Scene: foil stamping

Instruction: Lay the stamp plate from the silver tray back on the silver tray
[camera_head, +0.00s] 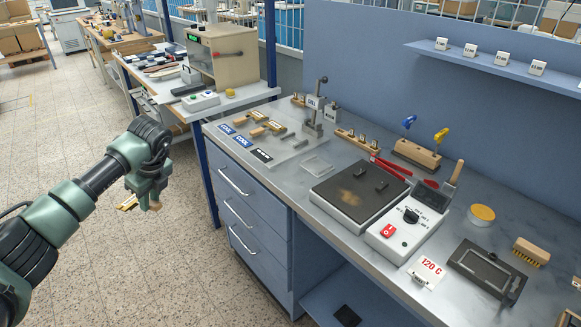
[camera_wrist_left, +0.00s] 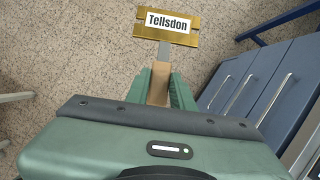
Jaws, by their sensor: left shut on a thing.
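My left gripper (camera_head: 152,204) is shut on the wooden handle of a brass stamp plate (camera_head: 127,203), held over the floor left of the bench. In the left wrist view the stamp plate (camera_wrist_left: 166,26) shows a white label reading "Tellsdon", and its handle sits between the fingers (camera_wrist_left: 160,86). On the bench, a small pale, silvery, shallow square (camera_head: 316,166) lies left of the hot plate; I cannot tell for sure whether it is the silver tray. Other stamp plates (camera_head: 258,131) with wooden handles lie behind the "COOL" signs (camera_head: 243,141). My right gripper is not in view.
The hot plate (camera_head: 335,204) with its control box (camera_head: 392,238) stands mid-bench. Blue drawers (camera_head: 236,190) front the bench. The floor around my left gripper is clear.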

